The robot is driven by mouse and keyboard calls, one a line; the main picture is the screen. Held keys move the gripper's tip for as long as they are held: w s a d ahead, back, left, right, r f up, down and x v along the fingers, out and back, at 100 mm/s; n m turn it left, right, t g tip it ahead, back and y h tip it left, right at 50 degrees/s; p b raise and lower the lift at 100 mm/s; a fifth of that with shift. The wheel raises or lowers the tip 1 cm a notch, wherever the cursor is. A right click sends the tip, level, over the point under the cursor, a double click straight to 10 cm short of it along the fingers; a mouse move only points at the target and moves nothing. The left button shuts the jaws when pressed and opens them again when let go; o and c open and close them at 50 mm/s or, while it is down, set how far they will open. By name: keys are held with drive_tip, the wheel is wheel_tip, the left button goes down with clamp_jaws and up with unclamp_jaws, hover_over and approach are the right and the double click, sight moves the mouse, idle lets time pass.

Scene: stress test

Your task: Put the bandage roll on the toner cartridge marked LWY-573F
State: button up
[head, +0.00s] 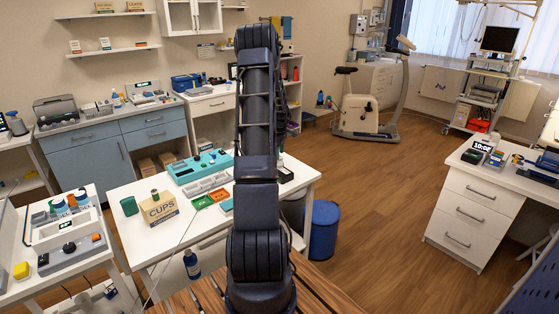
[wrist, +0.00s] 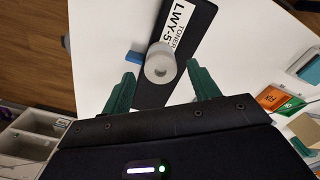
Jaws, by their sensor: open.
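In the wrist view, a black toner cartridge (wrist: 188,28) lies on a white table top. Its white label reads "TONER" and "LWY-5"; the rest of the marking is covered. The pale grey bandage roll (wrist: 160,64) appears to rest on the cartridge, over the lower end of the label, with its round end and centre hole facing the camera. My gripper (wrist: 161,74) is open. Its green fingers are on either side of the roll, with a visible gap on both sides. In the head view, my arm hides the gripper and the roll.
A small blue piece (wrist: 134,57) sits beside the cartridge. Orange and green packets (wrist: 280,99) lie to the right. In the head view, the white table (head: 165,240) also bears a CUPS box (head: 159,209), a teal case (head: 200,167) and a grey tray (head: 206,184).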

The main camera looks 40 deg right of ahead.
wheel_tip(320, 180, up, 7)
drive_tip(key=shift+a+f, duration=0.1)
drive_tip(key=shift+f, duration=0.05)
drive_tip(key=s+a+r+m+t, duration=0.1)
drive_tip(key=s+a+r+m, duration=0.15)
drive_tip(key=a+r, duration=0.95)
drive_tip(key=s+a+r+m+t, duration=0.1)
drive_tip(key=s+a+r, duration=0.2)
drive_tip(key=a+r, duration=0.9)
drive_tip(key=s+a+m+t, duration=0.1)
drive_tip(key=s+a, duration=0.4)
drive_tip(key=a, duration=0.4)
drive_tip(key=s+a, duration=0.5)
drive_tip(key=a, duration=0.3)
drive_tip(key=s+a+f+m+t, duration=0.1)
drive_tip(key=s+a+m, duration=0.1)
drive_tip(key=s+a, duration=0.6)
drive_tip(key=shift+s+a+f+t, duration=0.25)
drive_tip(key=shift+s+f+t, duration=0.05)
drive_tip(key=shift+s, duration=2.4)
